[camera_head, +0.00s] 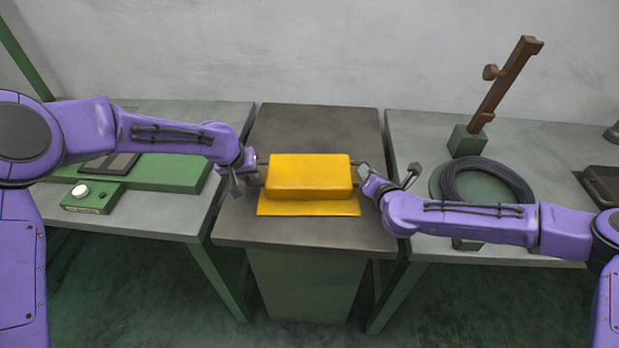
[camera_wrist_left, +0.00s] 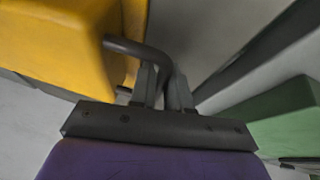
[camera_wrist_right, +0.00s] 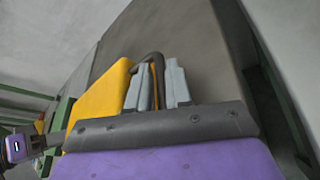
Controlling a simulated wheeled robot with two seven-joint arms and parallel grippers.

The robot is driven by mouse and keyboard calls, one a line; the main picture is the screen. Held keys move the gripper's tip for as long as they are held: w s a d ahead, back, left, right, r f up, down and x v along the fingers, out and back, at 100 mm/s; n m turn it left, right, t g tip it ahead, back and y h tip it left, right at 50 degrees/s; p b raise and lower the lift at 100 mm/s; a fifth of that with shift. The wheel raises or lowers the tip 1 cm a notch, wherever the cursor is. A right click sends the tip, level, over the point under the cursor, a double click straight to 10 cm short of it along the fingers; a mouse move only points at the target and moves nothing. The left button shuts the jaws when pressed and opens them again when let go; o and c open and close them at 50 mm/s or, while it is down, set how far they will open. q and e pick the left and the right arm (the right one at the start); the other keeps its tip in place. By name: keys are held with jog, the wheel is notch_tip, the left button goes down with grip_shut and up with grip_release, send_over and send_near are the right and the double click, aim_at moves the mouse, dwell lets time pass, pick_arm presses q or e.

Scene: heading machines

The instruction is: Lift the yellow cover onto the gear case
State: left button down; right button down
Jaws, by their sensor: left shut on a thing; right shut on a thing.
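The yellow cover (camera_head: 310,177), a box with a flange showing along its front, is at the middle grey-topped stand (camera_head: 350,235). I cannot tell whether it touches the top. My left gripper (camera_head: 250,176) is shut on the cover's left handle, a dark bent bar that shows in the left wrist view (camera_wrist_left: 140,50). My right gripper (camera_head: 364,176) is shut on the right handle, which shows in the right wrist view (camera_wrist_right: 152,57). The cover looks about level. I cannot pick out the gear case for certain; the cover may hide it.
A left bench holds a green slab (camera_head: 165,173) and a green box with a white knob (camera_head: 92,196). The right bench holds a black cable coil (camera_head: 487,182), a brown post on a green block (camera_head: 508,80) and a dark tray (camera_head: 600,184). Narrow gaps separate the stand from both benches.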

pick_arm(q)
jog(key=shift+w+r, duration=0.1)
jog(key=shift+r, duration=0.05)
